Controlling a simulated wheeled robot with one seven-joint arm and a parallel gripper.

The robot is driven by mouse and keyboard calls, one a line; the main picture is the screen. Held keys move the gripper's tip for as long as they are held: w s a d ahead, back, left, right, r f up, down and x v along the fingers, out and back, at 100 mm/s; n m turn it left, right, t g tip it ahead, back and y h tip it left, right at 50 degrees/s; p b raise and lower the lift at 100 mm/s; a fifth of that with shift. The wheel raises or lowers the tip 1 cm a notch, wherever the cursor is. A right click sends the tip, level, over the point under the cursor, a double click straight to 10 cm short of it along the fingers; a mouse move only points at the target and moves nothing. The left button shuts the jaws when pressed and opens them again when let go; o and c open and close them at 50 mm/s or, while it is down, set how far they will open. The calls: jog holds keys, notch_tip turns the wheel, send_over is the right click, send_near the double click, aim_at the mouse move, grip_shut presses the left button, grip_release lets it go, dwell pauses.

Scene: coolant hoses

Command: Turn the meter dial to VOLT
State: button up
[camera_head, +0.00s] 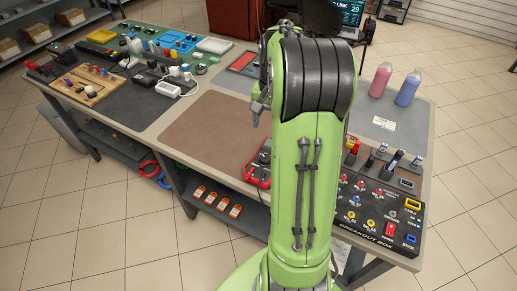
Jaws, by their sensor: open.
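The red and black meter (256,166) lies on the workbench at the front edge of the brown mat. My green arm covers its right side. Its dial and markings are too small and too hidden to read. My gripper (259,106) shows only in part, as grey finger pieces left of my arm, above the bench and farther back than the meter. It is open and apart from the meter, and nothing shows in it.
The brown mat (213,132) is bare left of the meter. The breakout box (370,225) with plugs and switches stands at right. A pink bottle (380,80) and a blue bottle (407,87) stand behind it. Connector boards and a wooden board (88,84) fill the left end.

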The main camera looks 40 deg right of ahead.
aim_at(266, 157)
jog(key=f+b, duration=0.1)
jog(key=f, duration=0.4)
jog(key=f+b, duration=0.1)
jog(key=f, duration=0.3)
jog(key=f+b, duration=0.2)
jog(key=f, duration=0.3)
jog(key=shift+w+a+f, duration=0.2)
jog(key=shift+w+f, duration=0.05)
jog(key=shift+f, duration=0.05)
jog(key=c, duration=1)
jog(key=shift+c, duration=0.3)
jog(key=shift+r+m, duration=0.1)
jog(key=shift+m, duration=0.3)
jog(key=m, duration=0.2)
jog(key=shift+m+p, duration=0.4)
jog(key=shift+s+m, duration=0.1)
jog(key=shift+m, duration=2)
